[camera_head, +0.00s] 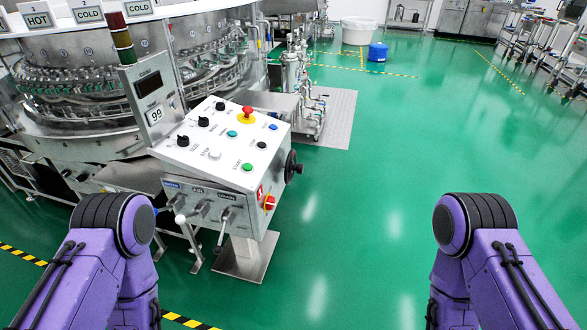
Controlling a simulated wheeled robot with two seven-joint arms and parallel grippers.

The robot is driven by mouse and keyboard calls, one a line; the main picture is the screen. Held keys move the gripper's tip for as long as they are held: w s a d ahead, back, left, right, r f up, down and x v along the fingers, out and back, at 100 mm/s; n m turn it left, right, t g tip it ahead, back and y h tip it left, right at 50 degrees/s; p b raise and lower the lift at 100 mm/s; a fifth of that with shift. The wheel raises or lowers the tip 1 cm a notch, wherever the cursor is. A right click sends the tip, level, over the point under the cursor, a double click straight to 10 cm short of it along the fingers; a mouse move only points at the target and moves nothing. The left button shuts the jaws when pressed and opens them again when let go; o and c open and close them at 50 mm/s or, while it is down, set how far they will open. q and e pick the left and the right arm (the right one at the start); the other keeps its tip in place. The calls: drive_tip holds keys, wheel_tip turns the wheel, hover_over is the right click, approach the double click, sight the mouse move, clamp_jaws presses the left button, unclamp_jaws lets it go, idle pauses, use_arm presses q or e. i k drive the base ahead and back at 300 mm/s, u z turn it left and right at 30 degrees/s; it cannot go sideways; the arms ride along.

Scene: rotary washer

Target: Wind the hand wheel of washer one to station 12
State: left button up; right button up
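A rotary washer (75,75) with a ring of bottles or glassware stands at the left. Its white sloped control console (215,145) stands in front of it on a steel pedestal. A black hand wheel (292,167) is on the console's right side, seen nearly edge-on. A small plate on the post (156,114) seems to read 99. The dark display above it shows no readable figures. I cannot read a station number or tell for sure that this is washer one. My two purple arms show at the bottom left and right; both grippers are out of view, apart from the wheel.
A pipe stand (297,85) on a grey plate stands behind. Green floor to the right is clear. A blue bucket (377,52) is far off.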

sight(290, 167)
drive_tip(key=u, duration=0.5)
drive_tip(key=k, duration=1.2)
drive_tip(key=z, duration=0.6)
drive_tip(key=i, duration=1.4)
drive_tip(key=u, duration=0.7)
drive_tip(key=i, duration=0.4)
drive_tip(key=u, duration=0.55)
